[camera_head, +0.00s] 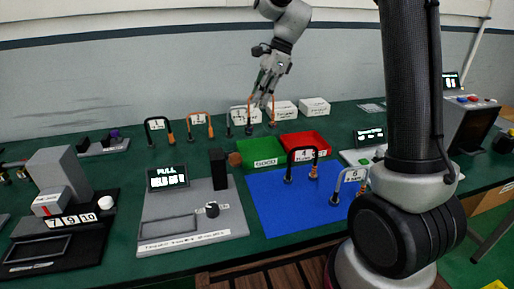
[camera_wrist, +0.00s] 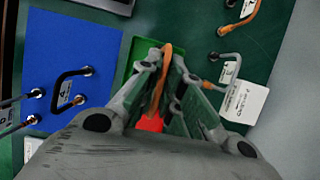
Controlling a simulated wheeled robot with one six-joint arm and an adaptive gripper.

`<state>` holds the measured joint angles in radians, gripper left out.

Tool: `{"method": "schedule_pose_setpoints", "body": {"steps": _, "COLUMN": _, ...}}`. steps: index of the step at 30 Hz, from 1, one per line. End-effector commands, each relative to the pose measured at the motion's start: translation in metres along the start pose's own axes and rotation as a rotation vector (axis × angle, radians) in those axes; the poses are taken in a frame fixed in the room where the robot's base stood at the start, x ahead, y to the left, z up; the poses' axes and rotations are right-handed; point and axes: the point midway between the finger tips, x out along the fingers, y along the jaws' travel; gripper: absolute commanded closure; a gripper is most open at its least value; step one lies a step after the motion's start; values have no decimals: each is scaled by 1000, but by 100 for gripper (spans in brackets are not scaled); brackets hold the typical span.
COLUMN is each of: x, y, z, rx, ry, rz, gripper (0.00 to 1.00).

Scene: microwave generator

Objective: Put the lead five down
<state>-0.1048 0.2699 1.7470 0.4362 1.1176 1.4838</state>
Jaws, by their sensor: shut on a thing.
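My gripper (camera_head: 262,103) is shut on an orange arched lead (camera_head: 273,110) behind the trays in the head view. In the wrist view the lead (camera_wrist: 165,72) lies between the fingers (camera_wrist: 163,68), in front of the green tray. I cannot read its number, and its height above the table is unclear. A blue mat (camera_head: 277,213) holds a black lead marked 4 (camera_head: 302,150) and a grey lead marked 6 (camera_head: 350,170). Both also show in the wrist view, lead 4 (camera_wrist: 65,75) more fully.
The green tray (camera_head: 262,163) and red tray (camera_head: 320,145) stand behind the mat. Leads 1 (camera_head: 148,124) and 2 (camera_head: 210,120) stand at the back left. White boxes (camera_head: 314,106) line the back. A grey device (camera_head: 190,215) stands left of the mat. The mat's front is bare.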

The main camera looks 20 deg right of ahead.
Motion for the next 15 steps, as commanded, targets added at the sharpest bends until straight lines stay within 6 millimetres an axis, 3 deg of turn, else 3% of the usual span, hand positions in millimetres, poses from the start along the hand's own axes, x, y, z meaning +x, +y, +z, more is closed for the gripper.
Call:
{"method": "schedule_pose_setpoints", "body": {"steps": 9, "x": 50, "y": 1, "z": -21, "rx": 2, "ry": 0, "rz": 4, "gripper": 100}}
{"method": "schedule_pose_setpoints", "body": {"steps": 15, "x": 66, "y": 0, "z": -28, "rx": 1, "ry": 0, "rz": 1, "gripper": 100}}
